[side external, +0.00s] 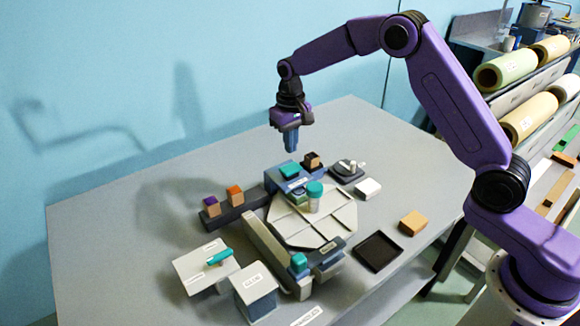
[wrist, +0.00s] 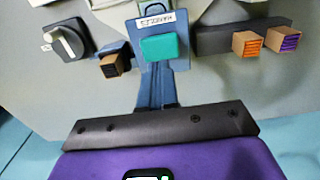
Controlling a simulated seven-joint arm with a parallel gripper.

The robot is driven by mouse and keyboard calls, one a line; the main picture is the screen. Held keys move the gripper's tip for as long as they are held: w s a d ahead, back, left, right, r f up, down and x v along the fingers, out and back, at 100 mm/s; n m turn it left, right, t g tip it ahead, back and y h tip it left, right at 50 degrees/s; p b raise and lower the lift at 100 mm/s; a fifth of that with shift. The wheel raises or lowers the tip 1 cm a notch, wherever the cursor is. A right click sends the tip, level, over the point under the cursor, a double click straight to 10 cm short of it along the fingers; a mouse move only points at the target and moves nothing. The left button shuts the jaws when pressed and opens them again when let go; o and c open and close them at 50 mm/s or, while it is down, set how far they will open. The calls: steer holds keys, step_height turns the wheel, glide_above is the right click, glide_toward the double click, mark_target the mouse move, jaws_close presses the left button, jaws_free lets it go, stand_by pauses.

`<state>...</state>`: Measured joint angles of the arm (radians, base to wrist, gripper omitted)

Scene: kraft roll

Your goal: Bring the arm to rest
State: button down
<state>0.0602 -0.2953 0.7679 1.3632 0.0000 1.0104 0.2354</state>
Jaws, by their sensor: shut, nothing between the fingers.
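My gripper (side external: 291,146) hangs in the air above the back part of the grey table (side external: 120,205), fingers pointing down. It is shut and holds nothing. A gap shows between it and the blue stand (side external: 270,181) with a teal block (side external: 290,170) below. In the wrist view my fingers (wrist: 156,85) are together, in front of the blue stand with its label and teal block (wrist: 160,47). My purple arm reaches in from the right, bent at the elbow.
Near the stand are a dark-topped brown block (side external: 311,160) and a knob unit (side external: 347,170). A rail (side external: 235,208) bears orange and purple-topped blocks. A round plate (side external: 335,222), black tray (side external: 377,251) and tan block (side external: 412,223) lie forward. The air around my gripper is clear.

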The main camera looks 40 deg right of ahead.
steer(key=s+a+r+n, duration=0.2)
steer(key=s+r+n, duration=0.15)
steer(key=s, duration=0.65)
steer(key=s+a+r+n, duration=0.2)
steer(key=s+r+n, duration=0.15)
steer(key=s, duration=0.65)
steer(key=s+d+n, duration=0.2)
steer(key=s+d, duration=0.2)
steer(key=s, duration=0.7)
steer(key=s+d+n, duration=0.3)
steer(key=s+d, duration=0.1)
steer(key=s, duration=0.7)
steer(key=shift+d+r+n, duration=0.3)
steer(key=shift+d+r, duration=0.05)
steer(key=shift+r, duration=0.1)
